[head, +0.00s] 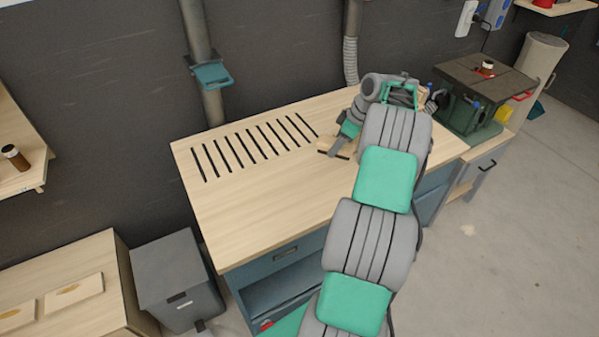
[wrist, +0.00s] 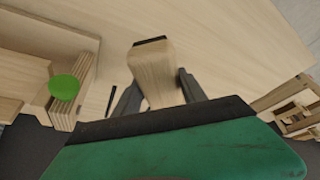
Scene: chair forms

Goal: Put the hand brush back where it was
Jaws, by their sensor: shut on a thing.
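The hand brush (wrist: 153,72) shows in the wrist view as a pale wooden piece with a dark end, between the two dark fingers of my gripper (wrist: 157,92). My gripper is shut on it. In the head view my gripper (head: 340,147) is low over the workbench top (head: 265,195), just right of the row of dark slots. There the brush is small and partly hidden by my gripper and arm. I cannot tell whether the brush touches the bench.
Dark slots (head: 250,148) run across the bench's back left. A green machine (head: 470,105) stands beyond its right end. In the wrist view, a plywood piece with a green disc (wrist: 64,88) is at left and wooden frames (wrist: 298,108) are at right. The bench's front left is clear.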

